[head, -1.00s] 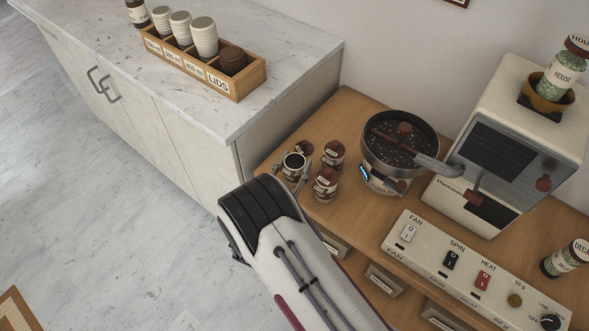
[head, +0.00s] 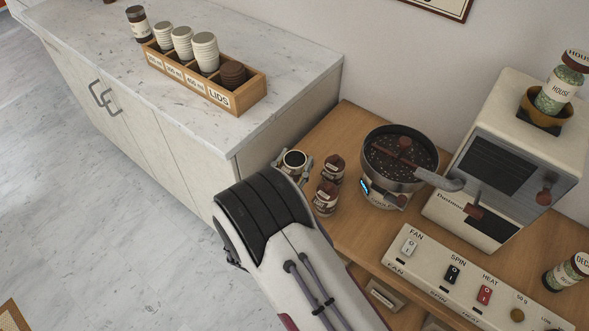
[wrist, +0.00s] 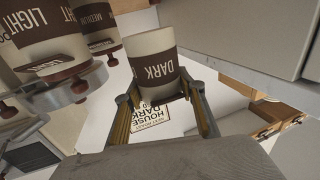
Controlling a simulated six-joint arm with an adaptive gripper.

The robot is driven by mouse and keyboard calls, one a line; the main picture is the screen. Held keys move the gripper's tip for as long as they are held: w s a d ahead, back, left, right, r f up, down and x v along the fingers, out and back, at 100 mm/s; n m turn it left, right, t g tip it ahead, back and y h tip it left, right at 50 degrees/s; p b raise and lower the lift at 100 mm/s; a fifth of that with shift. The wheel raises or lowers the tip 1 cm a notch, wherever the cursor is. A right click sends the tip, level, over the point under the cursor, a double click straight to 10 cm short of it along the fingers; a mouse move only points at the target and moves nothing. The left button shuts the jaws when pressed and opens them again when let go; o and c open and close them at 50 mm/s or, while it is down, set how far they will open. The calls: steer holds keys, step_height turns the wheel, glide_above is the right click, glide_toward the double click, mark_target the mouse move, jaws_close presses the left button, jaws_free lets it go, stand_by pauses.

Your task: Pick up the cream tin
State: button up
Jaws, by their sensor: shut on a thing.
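The cream tin (head: 294,160) shows in the head view as a small pale cylinder with a dark round top, beyond the end of my arm. In the wrist view it is a cream tin (wrist: 158,58) with a brown band lettered DARK. My gripper (wrist: 161,95) is shut on it, with one finger on each side of its lower end. The tin looks upright in the head view and stands clear of the neighbouring containers. My arm hides most of the gripper in the head view.
Two brown-topped containers (head: 333,168) stand close right of the tin on the wooden counter. A round pan of beans (head: 400,155) is further right, then a white roaster (head: 505,160). A switch panel (head: 470,285) lies in front. A marble counter (head: 130,80) with a cup box is left.

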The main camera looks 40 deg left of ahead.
steer(key=shift+r, duration=1.45)
steer(key=shift+w+d+r, duration=0.1)
steer(key=shift+w+r, duration=0.2)
steer(key=shift+r, duration=0.05)
steer(key=w+d+r+m+h, duration=0.1)
steer(key=d+r+m+h, duration=0.1)
steer(key=d, duration=0.8)
steer(key=w+d+r+m+h, duration=0.1)
steer(key=d+r+h, duration=0.4)
steer(key=d, duration=0.5)
steer(key=shift+d+r+m+h, duration=0.2)
steer(key=shift+r+m+h, duration=0.1)
steer(key=shift+m, duration=0.6)
steer(key=shift+f, duration=0.1)
